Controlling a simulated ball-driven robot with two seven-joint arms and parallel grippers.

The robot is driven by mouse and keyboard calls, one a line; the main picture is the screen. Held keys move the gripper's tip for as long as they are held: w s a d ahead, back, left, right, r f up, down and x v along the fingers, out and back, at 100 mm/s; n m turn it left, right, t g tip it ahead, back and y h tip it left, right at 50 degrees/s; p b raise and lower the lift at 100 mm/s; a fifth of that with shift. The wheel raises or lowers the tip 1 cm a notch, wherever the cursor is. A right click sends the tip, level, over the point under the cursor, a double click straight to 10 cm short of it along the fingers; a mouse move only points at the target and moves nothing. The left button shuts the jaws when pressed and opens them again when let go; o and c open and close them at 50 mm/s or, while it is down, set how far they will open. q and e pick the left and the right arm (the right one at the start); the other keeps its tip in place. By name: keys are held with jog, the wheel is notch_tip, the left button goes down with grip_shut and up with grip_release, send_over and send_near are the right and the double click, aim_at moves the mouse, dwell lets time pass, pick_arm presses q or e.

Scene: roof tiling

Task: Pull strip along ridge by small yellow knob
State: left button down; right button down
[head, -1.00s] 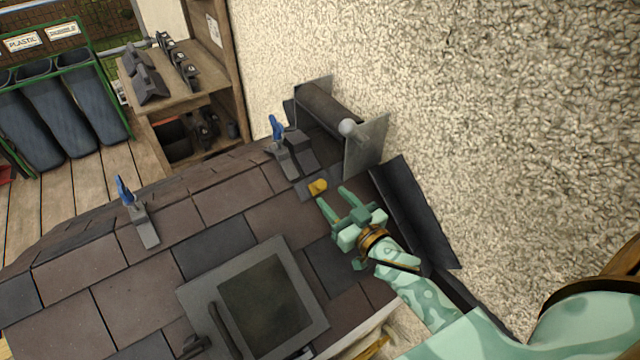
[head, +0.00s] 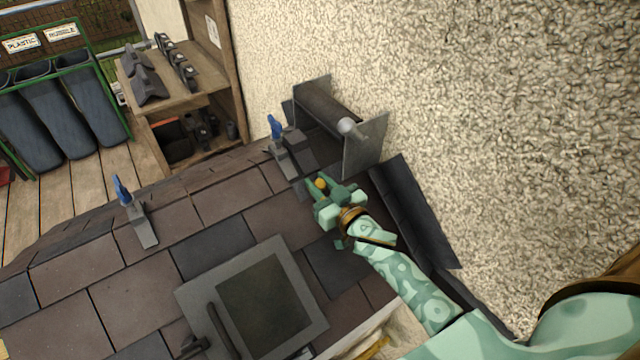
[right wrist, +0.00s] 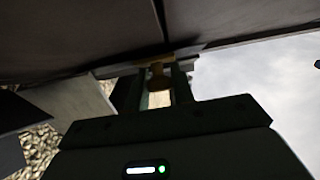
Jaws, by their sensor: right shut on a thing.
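The small yellow knob (head: 320,183) sits at the near end of the dark strip (head: 302,187) on the roof ridge. It also shows in the right wrist view (right wrist: 159,77), between my fingers. My right gripper (head: 323,187) is shut on the knob, and its fingers hide part of it and of the strip's end. The strip leads back toward a roll (head: 326,108) held between two grey plates by the wall. My left gripper is not in view.
Two blue-handled clamps (head: 275,128) (head: 121,190) stand on the roof. A framed roof window (head: 262,300) lies in the tiles. A dark flashing (head: 410,208) runs along the rough wall (head: 480,90) beside my right arm. A wooden shelf (head: 135,70) and bins stand at the back left.

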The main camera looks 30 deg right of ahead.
jog(key=a, duration=0.4)
jog(key=shift+s+a+f, duration=0.1)
jog(key=shift+s+a, duration=0.3)
jog(key=c, duration=1.2)
grip_release()
jog(key=shift+c, duration=0.2)
jog(key=s+d+p, duration=0.1)
jog(key=s+d, duration=0.1)
jog(key=s, duration=1.4)
jog(key=shift+d, duration=0.2)
jog(key=shift+o, duration=0.3)
